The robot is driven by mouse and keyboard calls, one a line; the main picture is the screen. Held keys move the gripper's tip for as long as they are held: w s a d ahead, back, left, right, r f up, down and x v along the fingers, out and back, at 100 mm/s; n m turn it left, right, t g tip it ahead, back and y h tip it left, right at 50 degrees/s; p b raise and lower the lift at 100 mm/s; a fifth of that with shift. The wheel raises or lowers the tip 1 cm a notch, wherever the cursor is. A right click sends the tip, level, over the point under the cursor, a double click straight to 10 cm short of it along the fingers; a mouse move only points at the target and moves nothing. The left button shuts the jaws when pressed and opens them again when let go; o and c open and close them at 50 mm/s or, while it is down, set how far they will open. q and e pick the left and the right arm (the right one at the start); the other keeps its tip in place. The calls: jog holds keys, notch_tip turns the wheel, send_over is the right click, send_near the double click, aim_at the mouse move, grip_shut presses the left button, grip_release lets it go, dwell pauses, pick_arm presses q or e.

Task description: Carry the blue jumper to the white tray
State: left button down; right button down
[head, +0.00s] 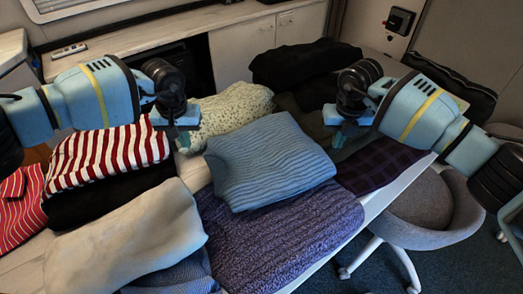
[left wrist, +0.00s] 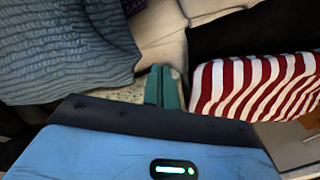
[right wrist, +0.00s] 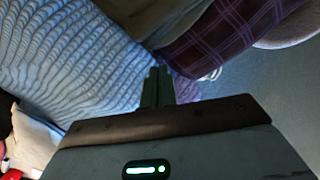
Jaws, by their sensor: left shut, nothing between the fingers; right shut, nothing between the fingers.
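The blue jumper (head: 268,160) lies folded in the middle of the table, partly on a purple knitted garment (head: 280,235). It also shows in the left wrist view (left wrist: 65,50) and in the right wrist view (right wrist: 70,65). My left gripper (head: 184,140) is shut and empty just left of the jumper, by the red-and-white striped garment (head: 110,155). My right gripper (head: 339,136) is shut and empty just right of the jumper, over dark garments. Neither gripper visibly holds the jumper. I cannot make out a white tray in any view.
A cream garment (head: 130,235) lies at front left and a speckled one (head: 235,108) behind the jumper. A dark plaid garment (head: 380,165) lies at the right edge. A grey chair (head: 430,210) stands right of the table. Cabinets (head: 240,50) stand behind. Little bare tabletop shows.

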pick_arm(q)
jog(key=shift+d+f, duration=0.75)
jog(key=shift+f, duration=0.1)
pick_arm(e)
jog(key=shift+a+f, duration=0.75)
jog(key=shift+f, duration=0.1)
pick_arm(q)
jog(key=shift+d, duration=0.1)
pick_arm(e)
jog(key=shift+w+a, duration=0.1)
